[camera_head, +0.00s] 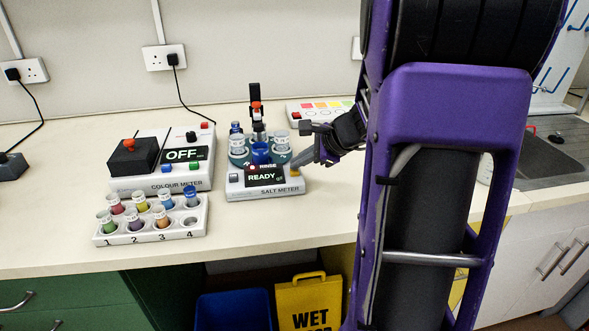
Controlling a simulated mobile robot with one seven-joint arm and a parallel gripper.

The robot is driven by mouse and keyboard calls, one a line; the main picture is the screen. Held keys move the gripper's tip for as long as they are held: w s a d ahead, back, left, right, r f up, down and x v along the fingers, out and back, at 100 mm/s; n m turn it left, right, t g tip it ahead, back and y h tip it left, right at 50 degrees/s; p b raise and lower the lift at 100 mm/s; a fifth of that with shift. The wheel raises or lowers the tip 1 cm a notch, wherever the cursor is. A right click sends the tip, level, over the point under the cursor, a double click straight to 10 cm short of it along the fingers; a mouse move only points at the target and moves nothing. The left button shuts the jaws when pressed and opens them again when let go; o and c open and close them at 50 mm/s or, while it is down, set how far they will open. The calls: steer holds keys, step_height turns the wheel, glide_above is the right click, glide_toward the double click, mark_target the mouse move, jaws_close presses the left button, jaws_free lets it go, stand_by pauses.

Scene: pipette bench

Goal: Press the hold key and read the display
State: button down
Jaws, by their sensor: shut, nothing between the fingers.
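The salt meter (288,185) stands on the bench left of my arm, a white box with a tilted front. Its dark display (265,175) reads READY, with RINSE in small print above it. A small blue-grey key (234,177) is on its left side. I cannot read a hold label on any key. My gripper (298,160) is shut and empty, its tips close above the right side of the salt meter. I cannot tell whether they touch it. The fingers cover part of the meter's right side.
The colour meter (147,183), its display (184,154) reading OFF, stands to the left. In front is a white rack (147,232) of capped vials. A teal holder (238,156) with vials is behind the salt meter. A sink (550,150) is at right.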

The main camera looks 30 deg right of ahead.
mark_target(299, 172)
steer(key=shift+r+p, duration=0.75)
steer(key=shift+r, duration=0.15)
step_height(299, 172, up, 6)
steer(key=p, duration=0.5)
stand_by(0.6)
